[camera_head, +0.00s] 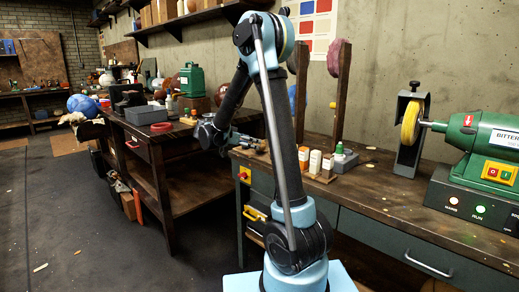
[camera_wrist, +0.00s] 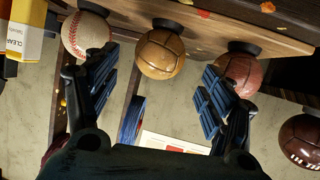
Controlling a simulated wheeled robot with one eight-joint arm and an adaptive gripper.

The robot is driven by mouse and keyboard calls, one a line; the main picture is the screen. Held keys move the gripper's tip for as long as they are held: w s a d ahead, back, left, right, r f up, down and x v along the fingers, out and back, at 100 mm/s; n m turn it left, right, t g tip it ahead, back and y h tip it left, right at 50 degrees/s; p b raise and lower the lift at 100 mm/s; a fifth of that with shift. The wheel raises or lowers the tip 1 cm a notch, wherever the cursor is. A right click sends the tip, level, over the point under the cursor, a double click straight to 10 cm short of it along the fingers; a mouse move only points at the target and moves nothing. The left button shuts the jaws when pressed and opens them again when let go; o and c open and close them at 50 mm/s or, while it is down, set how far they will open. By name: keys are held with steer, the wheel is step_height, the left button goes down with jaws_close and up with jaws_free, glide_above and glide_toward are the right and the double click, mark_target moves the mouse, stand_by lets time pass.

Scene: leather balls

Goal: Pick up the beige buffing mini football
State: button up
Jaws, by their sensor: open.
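A tan, beige-brown panelled ball (camera_wrist: 161,54), the likeliest beige mini football, sits against a dark round holder on a wooden board, in the upper middle of the wrist view. My gripper (camera_wrist: 160,78) is open and empty. Its two blue ribbed fingers stand apart below and to either side of the ball, and no contact with it shows. I cannot make out the ball for certain in the head view, where my arm crosses the middle of the picture.
A white stitched baseball (camera_wrist: 86,36) is close left of the tan ball, and a reddish-brown ball (camera_wrist: 240,73) close right. A dark lettered ball (camera_wrist: 302,140) is at the right edge. A grinder (camera_head: 480,150) stands on the right workbench (camera_head: 400,215). Open floor (camera_head: 70,220) lies left.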

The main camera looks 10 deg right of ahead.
steer(key=shift+x, duration=3.05)
steer(key=shift+f, duration=0.2)
steer(key=shift+c, duration=0.5)
steer(key=c, duration=0.9)
steer(key=shift+c, duration=0.2)
